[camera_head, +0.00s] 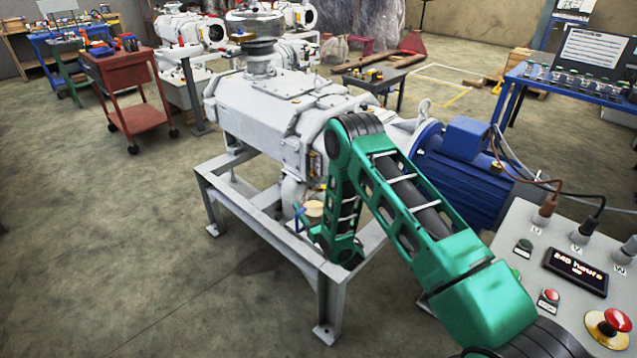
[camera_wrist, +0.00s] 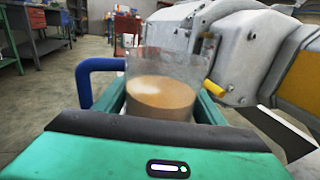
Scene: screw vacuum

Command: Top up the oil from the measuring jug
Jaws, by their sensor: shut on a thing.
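The measuring jug (camera_wrist: 165,68) is clear, with a blue handle at its left in the wrist view. Brownish oil (camera_wrist: 160,98) with a pale patch on its surface fills its lower part. My green gripper (camera_wrist: 160,108) is shut on the jug, one finger on each side. In the head view the jug (camera_head: 314,208) shows small, low beside the pump's near end; my arm partly hides this area. The large white screw vacuum pump (camera_head: 262,108) sits on a grey frame. A yellow part (camera_wrist: 214,88) shows just right of the jug. I cannot make out an oil filler opening.
The grey frame (camera_head: 240,202) and its legs stand close to my arm. A blue motor (camera_head: 455,175) is to the right, and a control panel (camera_head: 560,262) with cables is at near right. A red trolley (camera_head: 125,92) stands far left. The left floor is clear.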

